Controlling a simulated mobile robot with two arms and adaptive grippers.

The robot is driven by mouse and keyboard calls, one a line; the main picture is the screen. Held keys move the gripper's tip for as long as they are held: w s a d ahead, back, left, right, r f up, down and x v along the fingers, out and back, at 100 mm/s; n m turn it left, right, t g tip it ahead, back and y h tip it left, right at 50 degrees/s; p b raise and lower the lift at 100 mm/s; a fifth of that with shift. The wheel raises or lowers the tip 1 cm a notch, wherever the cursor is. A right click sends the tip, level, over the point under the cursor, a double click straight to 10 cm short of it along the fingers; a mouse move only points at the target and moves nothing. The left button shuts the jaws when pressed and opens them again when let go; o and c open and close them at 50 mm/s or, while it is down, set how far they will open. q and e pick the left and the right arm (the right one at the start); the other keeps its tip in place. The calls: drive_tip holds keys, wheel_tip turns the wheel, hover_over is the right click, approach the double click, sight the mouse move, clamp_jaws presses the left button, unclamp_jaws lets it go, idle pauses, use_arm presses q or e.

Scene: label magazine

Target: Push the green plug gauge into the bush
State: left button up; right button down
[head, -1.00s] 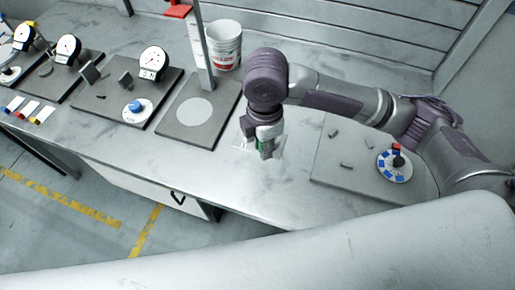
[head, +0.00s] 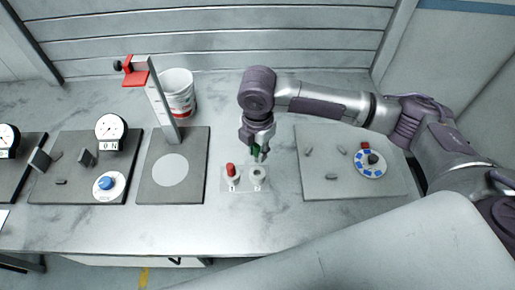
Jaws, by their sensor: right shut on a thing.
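My right gripper (head: 259,153) is shut on the green plug gauge (head: 256,149), of which only a little green shows between the fingers. The gripper points down just above and behind a round pale bush (head: 258,175) with a dark hole. The fingertips look very close to the bush; I cannot tell whether the gauge touches it or has entered it. A red plug gauge (head: 230,169) stands upright in a second bush to the left. Both bushes are on a small white plate (head: 245,187). My left gripper is not in view.
A grey board with a dial (head: 370,160) and small blocks lies on the right. On the left are a board with a red-topped height stand (head: 165,105) and one with a dial gauge (head: 110,130). A white bucket (head: 178,92) stands behind. The front bench is clear.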

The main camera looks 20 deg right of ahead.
drive_tip(key=shift+a+r+p, duration=0.1)
drive_tip(key=shift+r+p, duration=0.05)
drive_tip(key=shift+p, duration=0.35)
drive_tip(key=shift+f+b, duration=0.45)
drive_tip(key=shift+f, duration=0.55)
wheel_tip(320, 180, down, 2)
drive_tip(key=shift+f+b, duration=0.25)
drive_tip(key=shift+b, duration=0.45)
drive_tip(key=shift+f, duration=0.6)
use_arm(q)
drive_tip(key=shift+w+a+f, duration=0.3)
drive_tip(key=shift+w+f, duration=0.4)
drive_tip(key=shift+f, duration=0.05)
use_arm(e)
drive_tip(key=shift+f, duration=0.2)
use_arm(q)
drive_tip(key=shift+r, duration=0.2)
use_arm(e)
drive_tip(key=shift+r, duration=0.1)
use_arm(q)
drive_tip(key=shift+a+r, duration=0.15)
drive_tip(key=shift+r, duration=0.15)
